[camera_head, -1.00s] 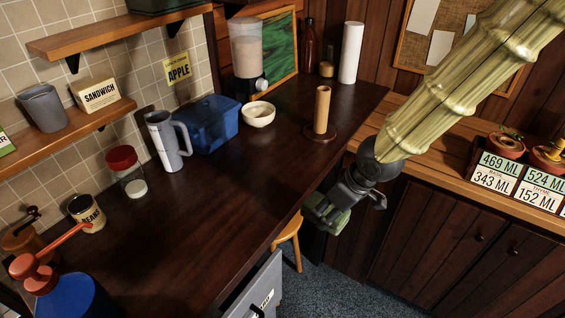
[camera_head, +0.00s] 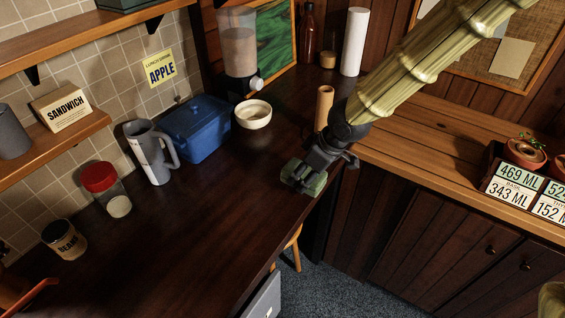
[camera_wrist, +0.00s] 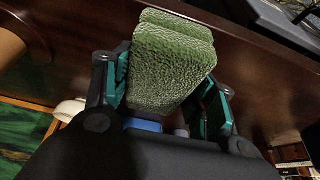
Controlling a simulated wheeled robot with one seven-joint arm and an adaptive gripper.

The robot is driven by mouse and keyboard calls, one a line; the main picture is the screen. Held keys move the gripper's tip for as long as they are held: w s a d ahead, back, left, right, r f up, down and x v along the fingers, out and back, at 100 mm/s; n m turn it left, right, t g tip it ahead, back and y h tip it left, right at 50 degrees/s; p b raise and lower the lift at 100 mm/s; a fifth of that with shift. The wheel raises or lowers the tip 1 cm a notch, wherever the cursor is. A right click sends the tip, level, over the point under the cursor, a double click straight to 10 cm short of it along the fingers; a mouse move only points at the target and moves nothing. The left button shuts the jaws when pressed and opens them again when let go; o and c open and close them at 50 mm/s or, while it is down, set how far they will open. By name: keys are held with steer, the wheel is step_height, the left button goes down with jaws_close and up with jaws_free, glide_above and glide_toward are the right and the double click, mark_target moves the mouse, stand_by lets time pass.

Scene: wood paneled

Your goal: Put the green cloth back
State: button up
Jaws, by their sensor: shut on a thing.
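My gripper (camera_head: 305,177) is shut on the green cloth (camera_head: 314,185), a folded, textured green block. In the head view it is at the right edge of the dark counter (camera_head: 190,235); I cannot tell whether the cloth touches the counter. In the wrist view the cloth (camera_wrist: 172,62) sits between the two fingers (camera_wrist: 165,95).
A wooden post (camera_head: 323,105) stands just behind my gripper. A white bowl (camera_head: 253,114), blue lidded box (camera_head: 200,128), grey pitcher (camera_head: 152,152) and red-lidded jar (camera_head: 106,188) stand along the wall side. The counter's front middle is clear. Potted herbs (camera_head: 525,152) stand on the right counter.

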steer(key=w+a+p, duration=0.1)
steer(key=w+a, duration=0.3)
steer(key=w+a+p, duration=0.1)
steer(key=w+a, duration=0.1)
steer(key=shift+w+f+p, duration=0.35)
steer(key=shift+f+p, duration=0.45)
steer(key=shift+f, duration=1.35)
steer(key=shift+f, duration=0.1)
steer(key=o, duration=1)
steer(key=shift+c, duration=0.2)
steer(key=shift+s+d+r, duration=0.1)
steer(key=shift+d+r, duration=0.1)
steer(key=shift+r, duration=0.5)
steer(key=b+v, duration=0.1)
steer(key=v, duration=0.9)
steer(key=shift+s+d+r+b, duration=0.1)
steer(key=shift+d+r+b, duration=0.05)
steer(key=shift+r+b, duration=0.2)
